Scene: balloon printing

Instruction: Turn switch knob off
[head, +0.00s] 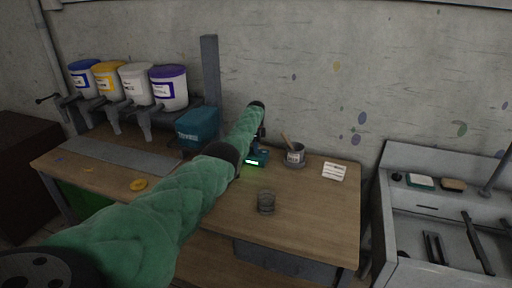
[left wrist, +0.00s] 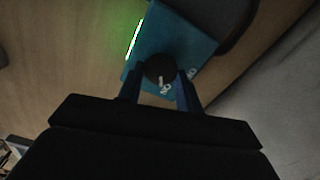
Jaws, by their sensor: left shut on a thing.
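A small teal device (head: 258,158) with a lit green display stands on the wooden table, partly hidden behind my left arm in the head view. In the left wrist view the teal device (left wrist: 196,40) fills the top middle, with its green display at its left edge. A round black switch knob (left wrist: 159,68) with a light pointer mark sits on its face. My left gripper (left wrist: 161,85) is shut on the knob, one finger on each side. In the head view the left gripper (head: 262,137) is mostly hidden by its own arm. My right gripper is not in view.
A grey cup with a brush (head: 295,153), a glass (head: 266,203) and a white card (head: 334,171) stand on the wooden table (head: 310,225). Several paint buckets (head: 168,88) and a teal box (head: 198,127) are at the back left. A sink (head: 450,215) is at right.

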